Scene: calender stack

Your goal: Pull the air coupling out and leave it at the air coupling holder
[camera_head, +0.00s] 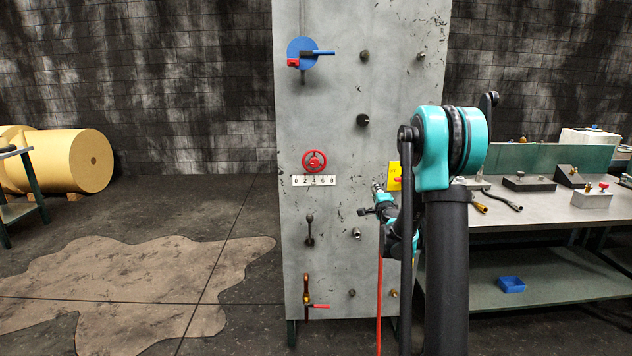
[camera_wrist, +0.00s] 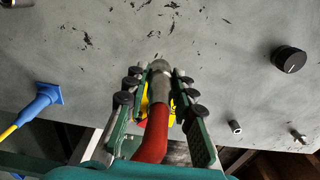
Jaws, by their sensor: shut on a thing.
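The air coupling (camera_wrist: 160,80) is a silver metal piece on the end of a red hose (camera_wrist: 153,135). My gripper (camera_wrist: 157,88) is shut on it, with teal and black fingers on both sides. In the head view my gripper (camera_head: 382,206) is at the right part of the grey panel (camera_head: 340,110), and the silver coupling tip (camera_head: 376,187) points up and left. The red hose (camera_head: 380,290) hangs down below. Whether the tip touches the panel is unclear. A yellow plate (camera_head: 394,177) is beside the gripper; I cannot make out a holder for certain.
The panel carries a red handwheel (camera_head: 315,161), a blue disc switch (camera_head: 302,53), a black knob (camera_head: 363,120) and a small silver fitting (camera_head: 356,233). A workbench (camera_head: 540,215) with tools stands to the right.

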